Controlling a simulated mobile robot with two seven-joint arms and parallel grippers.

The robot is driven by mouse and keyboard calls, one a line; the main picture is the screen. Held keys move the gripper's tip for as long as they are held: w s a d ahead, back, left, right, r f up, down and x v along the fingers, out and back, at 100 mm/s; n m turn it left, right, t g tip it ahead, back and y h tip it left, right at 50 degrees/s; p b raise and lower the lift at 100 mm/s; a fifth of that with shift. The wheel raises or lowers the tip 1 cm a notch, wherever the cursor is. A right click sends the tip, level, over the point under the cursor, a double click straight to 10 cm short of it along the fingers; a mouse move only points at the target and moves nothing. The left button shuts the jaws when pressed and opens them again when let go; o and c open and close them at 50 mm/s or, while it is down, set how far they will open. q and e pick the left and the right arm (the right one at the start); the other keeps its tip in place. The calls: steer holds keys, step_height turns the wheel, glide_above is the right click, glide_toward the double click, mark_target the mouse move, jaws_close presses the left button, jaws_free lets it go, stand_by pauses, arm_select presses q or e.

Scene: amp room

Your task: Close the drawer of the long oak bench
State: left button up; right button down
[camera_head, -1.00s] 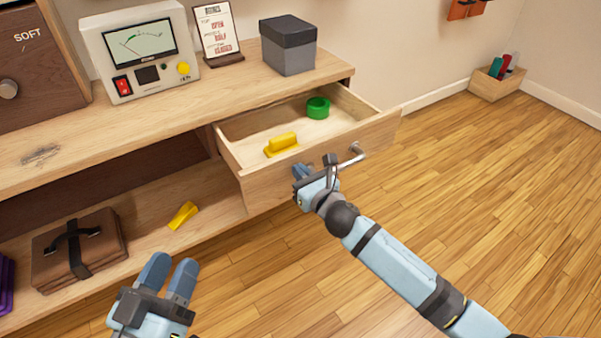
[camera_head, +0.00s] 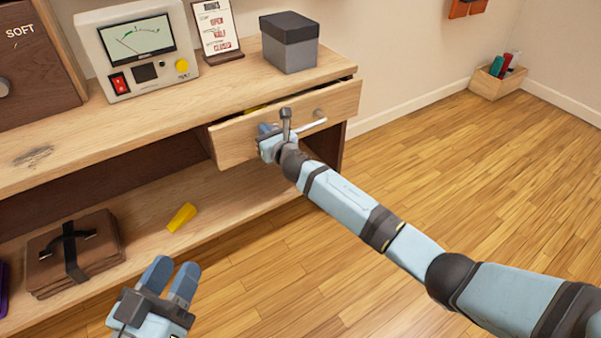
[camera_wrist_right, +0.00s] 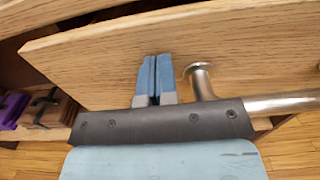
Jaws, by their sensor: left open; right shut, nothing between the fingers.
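The long oak bench (camera_head: 130,122) runs along the left in the head view. Its drawer (camera_head: 235,143) is open only a little, with a narrow gap at its top edge where a bit of yellow (camera_head: 256,107) shows inside. The drawer's metal handle (camera_head: 313,124) is on its front. My right gripper (camera_head: 267,133) is shut and empty, fingertips at the drawer front left of the handle. In the right wrist view its fingers (camera_wrist_right: 155,78) point at the wood beside the handle post (camera_wrist_right: 200,80). My left gripper (camera_head: 170,280) is open and empty, low in front of the bench.
On the bench top stand a meter box (camera_head: 132,50), a sign (camera_head: 216,30) and a grey box (camera_head: 290,45). The lower shelf holds a brown case (camera_head: 70,255) and a yellow piece (camera_head: 181,217).

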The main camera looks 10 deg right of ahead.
steer(key=x, duration=0.3)
steer(key=shift+w+b, duration=0.1)
steer(key=shift+b, duration=0.3)
steer(key=shift+w+r, duration=0.1)
steer(key=shift+w, duration=0.05)
arm_select(q)
steer(key=shift+w+d+f+g, duration=0.15)
steer(key=shift+f+g, duration=0.25)
steer(key=shift+f, duration=0.4)
arm_select(e)
steer(key=shift+r, duration=0.3)
